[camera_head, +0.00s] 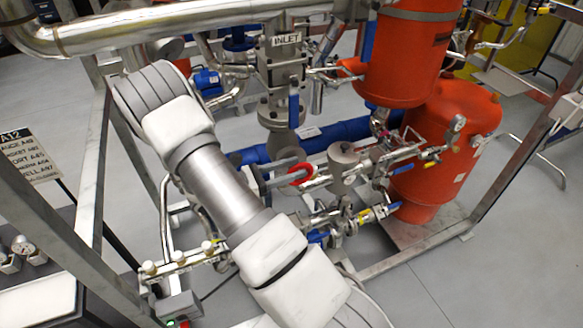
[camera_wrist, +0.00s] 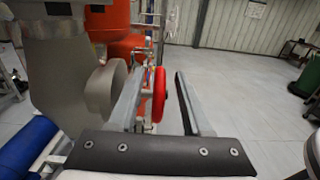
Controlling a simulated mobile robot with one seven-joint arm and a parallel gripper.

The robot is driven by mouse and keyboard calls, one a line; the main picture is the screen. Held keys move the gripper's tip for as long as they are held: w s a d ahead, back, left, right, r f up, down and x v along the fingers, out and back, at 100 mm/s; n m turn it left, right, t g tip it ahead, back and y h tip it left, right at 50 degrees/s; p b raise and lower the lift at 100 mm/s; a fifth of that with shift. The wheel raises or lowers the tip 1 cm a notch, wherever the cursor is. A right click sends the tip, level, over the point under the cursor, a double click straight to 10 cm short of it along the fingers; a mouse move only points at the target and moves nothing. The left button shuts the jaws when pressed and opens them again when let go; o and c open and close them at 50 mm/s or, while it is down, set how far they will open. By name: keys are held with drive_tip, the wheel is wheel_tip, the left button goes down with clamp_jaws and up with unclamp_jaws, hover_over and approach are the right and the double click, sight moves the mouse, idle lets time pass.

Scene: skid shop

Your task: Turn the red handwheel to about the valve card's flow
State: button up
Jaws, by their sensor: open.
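The red handwheel (camera_head: 302,175) sits on the pipework right of my forearm in the head view, partly covered by my gripper (camera_head: 275,178). In the wrist view the handwheel (camera_wrist: 160,95) shows nearly edge-on, between the two fingers of my gripper (camera_wrist: 161,78). The fingers are open. The wheel's rim lies close to the left finger, with a clear gap to the right finger. Whether the left finger touches it I cannot tell. A small white tag (camera_head: 307,132) lies behind the wheel; no flow value is readable on it.
Orange vessels (camera_head: 447,140) stand at the right within a metal frame (camera_head: 500,150). A blue pipe (camera_head: 335,137) runs behind the wheel. A grey valve body (camera_wrist: 70,75) is close on the left in the wrist view. Open floor (camera_wrist: 245,80) lies to the right. A sign (camera_head: 30,155) reads A12.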

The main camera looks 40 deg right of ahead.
clamp_jaws()
drive_tip(key=shift+w+a+f+h+b, duration=0.15)
drive_tip(key=shift+f+h+b, duration=0.3)
drive_tip(key=shift+b, duration=0.65)
drive_tip(key=shift+a+r+g+h+b, duration=0.1)
drive_tip(key=shift+r+g+h+b, duration=0.15)
drive_tip(key=shift+g+h+b, duration=0.15)
unclamp_jaws()
drive_tip(key=shift+a, duration=0.1)
drive_tip(key=b+v, duration=0.3)
drive_tip(key=v, duration=1.4)
drive_tip(key=shift+b, duration=0.3)
